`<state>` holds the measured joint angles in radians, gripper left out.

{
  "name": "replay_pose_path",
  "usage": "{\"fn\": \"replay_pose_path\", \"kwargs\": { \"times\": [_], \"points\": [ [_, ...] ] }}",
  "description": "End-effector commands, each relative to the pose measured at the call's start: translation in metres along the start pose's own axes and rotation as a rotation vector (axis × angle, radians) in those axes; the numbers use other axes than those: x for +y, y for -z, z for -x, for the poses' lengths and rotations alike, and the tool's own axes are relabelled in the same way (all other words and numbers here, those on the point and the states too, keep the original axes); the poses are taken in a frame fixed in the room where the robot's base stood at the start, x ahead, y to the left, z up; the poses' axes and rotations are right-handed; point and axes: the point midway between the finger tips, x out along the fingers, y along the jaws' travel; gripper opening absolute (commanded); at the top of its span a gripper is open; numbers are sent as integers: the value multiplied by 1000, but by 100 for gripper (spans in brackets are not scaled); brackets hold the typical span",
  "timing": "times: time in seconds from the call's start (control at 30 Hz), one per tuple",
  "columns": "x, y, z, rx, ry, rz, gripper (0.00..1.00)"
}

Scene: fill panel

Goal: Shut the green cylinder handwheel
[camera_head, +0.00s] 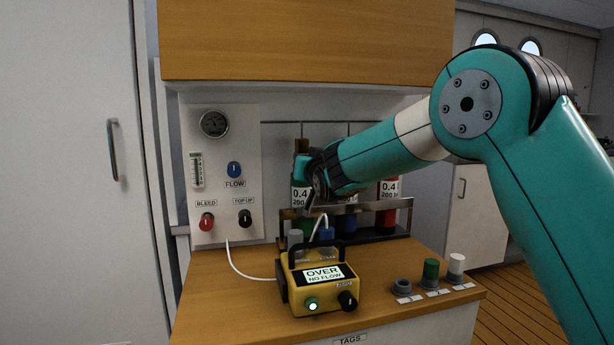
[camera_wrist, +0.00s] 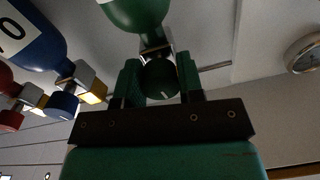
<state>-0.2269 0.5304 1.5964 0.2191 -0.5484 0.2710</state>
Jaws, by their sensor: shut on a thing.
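The green cylinder stands leftmost in the rack in the head view, its body (camera_head: 305,224) partly hidden behind the yellow meter and my arm. In the wrist view its green shoulder (camera_wrist: 134,12) is at the top. Its dark green round handwheel (camera_wrist: 160,80) sits between my fingers, with a small pale mark on its face. My gripper (camera_wrist: 160,84) is shut on the handwheel, one finger on each side. In the head view my gripper (camera_head: 306,172) is at the cylinder's top and hides the handwheel.
A blue cylinder (camera_wrist: 32,36) with its blue handwheel (camera_wrist: 62,104) is close beside my gripper; a red cylinder (camera_head: 386,216) stands farther right. A yellow meter (camera_head: 297,262) reading OVER, NO FLOW stands in front. The gauge panel (camera_head: 222,130) is left. Caps, including a green one (camera_head: 431,269), stand front right.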

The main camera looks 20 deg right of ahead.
Motion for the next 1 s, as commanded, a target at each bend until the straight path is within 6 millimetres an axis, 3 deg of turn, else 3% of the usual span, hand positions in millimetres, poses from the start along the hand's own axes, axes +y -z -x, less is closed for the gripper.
{"fn": "replay_pose_path", "kwargs": {
  "times": [0.3,0.8,0.83,0.93,1.0],
  "points": [
    [0,-3,0,-1,-2,-104,11],
    [0,-2,0,-1,-1,-123,11],
    [0,-2,0,-1,-1,-123,39],
    [0,-2,0,0,-1,-122,60],
    [0,-2,0,1,-1,-122,60]
  ]
}}
